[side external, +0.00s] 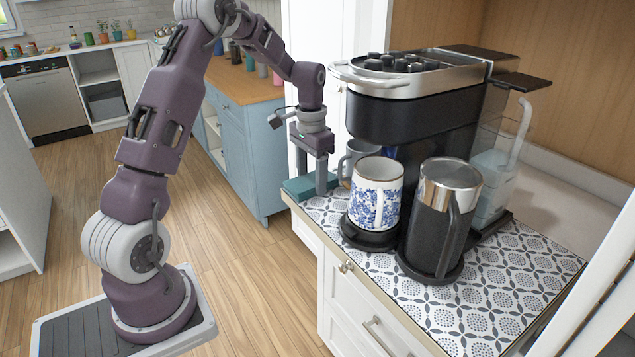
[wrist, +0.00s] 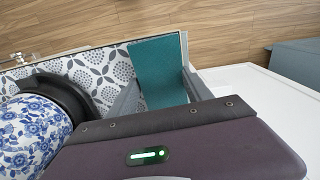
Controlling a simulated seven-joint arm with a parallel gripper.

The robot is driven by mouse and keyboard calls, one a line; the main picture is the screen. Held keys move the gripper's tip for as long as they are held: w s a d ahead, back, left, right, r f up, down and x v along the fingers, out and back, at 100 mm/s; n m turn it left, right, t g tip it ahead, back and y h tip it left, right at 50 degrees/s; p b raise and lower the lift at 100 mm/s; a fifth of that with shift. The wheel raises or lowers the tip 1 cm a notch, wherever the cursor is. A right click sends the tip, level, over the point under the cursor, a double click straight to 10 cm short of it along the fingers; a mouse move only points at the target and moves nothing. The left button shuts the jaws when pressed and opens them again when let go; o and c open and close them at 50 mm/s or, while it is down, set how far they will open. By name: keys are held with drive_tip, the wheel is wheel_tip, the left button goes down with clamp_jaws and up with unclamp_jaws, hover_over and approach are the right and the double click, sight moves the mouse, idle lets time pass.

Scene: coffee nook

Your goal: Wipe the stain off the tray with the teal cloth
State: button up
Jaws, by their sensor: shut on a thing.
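The teal cloth (side external: 299,188) is at the left back corner of the patterned countertop, and it also shows in the wrist view (wrist: 158,70). My gripper (side external: 321,186) points down at that corner. Its two fingers stand on either side of the cloth in the wrist view (wrist: 160,98), shut on it. The cloth's lower part is hidden by my gripper. A black round drip tray (side external: 362,240) shows below the blue-and-white mug (side external: 376,194). No stain can be made out in either view, and I cannot tell whether this is the tray of the task.
A black coffee machine (side external: 420,120) stands behind the mug. A black steel-topped jug (side external: 440,215) stands right of the mug, and a grey mug (side external: 357,158) behind it. The patterned countertop (side external: 490,300) is clear at the front right. The counter edge lies close to my gripper.

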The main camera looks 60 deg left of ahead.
drive_tip(key=shift+d+r, duration=0.1)
drive_tip(key=shift+r, duration=3.95)
